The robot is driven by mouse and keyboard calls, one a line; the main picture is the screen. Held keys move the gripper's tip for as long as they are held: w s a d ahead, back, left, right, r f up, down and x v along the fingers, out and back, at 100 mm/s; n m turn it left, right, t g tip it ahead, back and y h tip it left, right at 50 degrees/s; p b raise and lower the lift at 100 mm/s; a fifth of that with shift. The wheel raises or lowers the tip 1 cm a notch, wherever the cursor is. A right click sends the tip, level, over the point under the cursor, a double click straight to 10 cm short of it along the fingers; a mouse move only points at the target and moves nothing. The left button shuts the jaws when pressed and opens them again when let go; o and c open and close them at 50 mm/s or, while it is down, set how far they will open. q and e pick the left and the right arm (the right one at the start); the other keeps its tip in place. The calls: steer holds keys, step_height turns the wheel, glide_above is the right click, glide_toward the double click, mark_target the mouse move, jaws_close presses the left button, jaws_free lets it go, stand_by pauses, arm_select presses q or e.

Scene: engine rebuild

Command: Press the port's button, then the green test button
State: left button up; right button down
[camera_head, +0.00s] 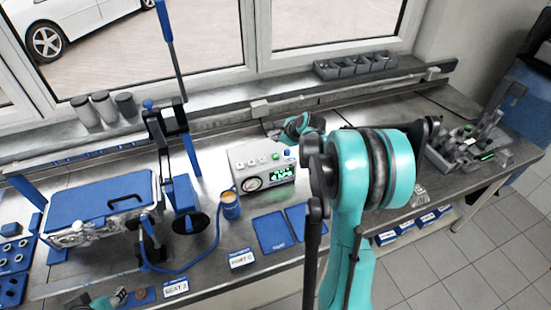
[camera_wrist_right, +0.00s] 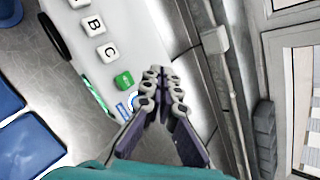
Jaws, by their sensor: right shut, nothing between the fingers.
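The tester (camera_head: 265,168) is a pale box with a round gauge, a lit green display and buttons along its top edge. In the right wrist view, white buttons B (camera_wrist_right: 93,25) and C (camera_wrist_right: 107,52) and a green button (camera_wrist_right: 124,79) stand in a row. My right gripper (camera_wrist_right: 155,76) is shut and empty, its tips beside the green button; I cannot tell if they touch the box. In the head view my right gripper (camera_head: 290,138) is just behind the tester, partly hidden. A card reads PORT C (camera_head: 242,259). My left gripper (camera_head: 121,297) shows small at the bottom left, its jaws unclear.
A blue hose (camera_head: 190,268) runs from an orange-topped cup (camera_head: 230,206) to a blue-lidded engine part (camera_head: 100,200). A blue post stand (camera_head: 182,195) stands between them. Blue mats (camera_head: 270,232) lie before the tester. Grey bins (camera_head: 355,66) line the sill.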

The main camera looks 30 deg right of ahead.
mark_target(277, 157)
steer(key=shift+f+b, duration=2.1)
steer(key=shift+f, duration=1.1)
steer(key=shift+f+b, duration=0.4)
steer(key=shift+f+b, duration=0.5)
steer(key=shift+f, duration=0.05)
steer(key=shift+r, duration=0.1)
steer(key=shift+r+p, duration=0.65)
steer(key=shift+r, duration=0.25)
